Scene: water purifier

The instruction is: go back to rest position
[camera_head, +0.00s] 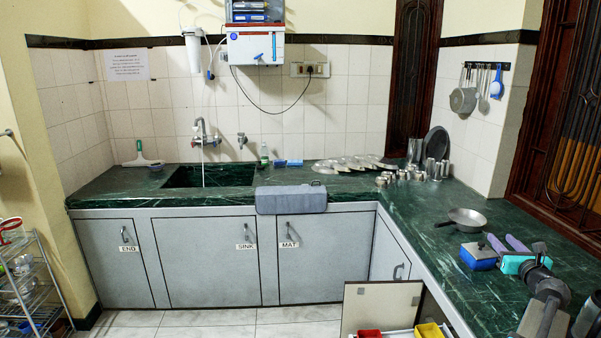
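The dark links of my arm come in at the lower right, over the right-hand green counter (428,215). My gripper (507,243) seems to be at their far end, where two purple finger-like strips point left. They lie close to a blue block with a grey top (478,258) and a teal item (514,264). I cannot tell whether the strips touch these or hold anything.
The water purifier (255,46) hangs above the sink (208,176), where a white stream shows under the tap (200,133). A pan (466,217) and steel vessels (434,168) stand on the right counter. An open drawer (395,333) juts out below.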

